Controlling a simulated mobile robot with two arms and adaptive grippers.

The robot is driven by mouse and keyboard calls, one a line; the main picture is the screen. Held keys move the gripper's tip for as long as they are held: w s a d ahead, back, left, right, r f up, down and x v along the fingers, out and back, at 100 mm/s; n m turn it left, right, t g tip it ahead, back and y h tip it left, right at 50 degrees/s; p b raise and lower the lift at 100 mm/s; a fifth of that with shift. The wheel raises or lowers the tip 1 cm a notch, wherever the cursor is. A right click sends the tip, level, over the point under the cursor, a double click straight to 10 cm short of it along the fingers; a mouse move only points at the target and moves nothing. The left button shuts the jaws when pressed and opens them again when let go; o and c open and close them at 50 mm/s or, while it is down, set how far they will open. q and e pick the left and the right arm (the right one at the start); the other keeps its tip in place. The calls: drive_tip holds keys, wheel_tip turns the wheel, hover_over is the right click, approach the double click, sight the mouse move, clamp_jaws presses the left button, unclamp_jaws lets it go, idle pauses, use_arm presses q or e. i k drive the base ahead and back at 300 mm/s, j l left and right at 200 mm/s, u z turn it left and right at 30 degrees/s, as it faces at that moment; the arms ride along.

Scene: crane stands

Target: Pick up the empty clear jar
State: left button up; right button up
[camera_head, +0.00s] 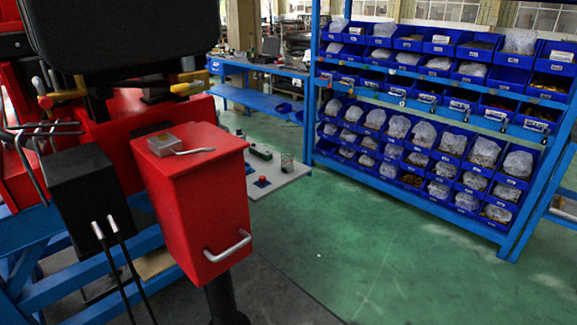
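A small, see-through upright container (286,163) stands near the far right edge of a light grey worktop (283,183), partly behind the red box. It may be the clear jar. It is too small to tell whether it is empty. Neither of my grippers shows in the head view.
A red box (193,200) with a silver handle stands close in front, a grey metal piece (167,145) on top. A black box (82,190) is left of it. A blue rack (312,85) of bins stands at the right. The green floor (370,240) before it is clear.

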sight(287, 161)
drive_tip(key=i+l+u, duration=0.1)
drive_tip(key=u, duration=0.6)
drive_tip(key=i+l+u, duration=0.25)
drive_tip(key=i+l, duration=0.15)
drive_tip(key=l, duration=0.2)
drive_tip(key=i+l+u, duration=0.15)
drive_tip(key=l, duration=0.2)
drive_tip(key=i+l+u, duration=0.1)
drive_tip(key=l, duration=0.25)
drive_tip(key=i+l+u, duration=0.15)
drive_tip(key=l, duration=0.25)
drive_tip(key=i+l+u, duration=0.1)
drive_tip(key=i+l, duration=0.15)
drive_tip(key=l, duration=0.15)
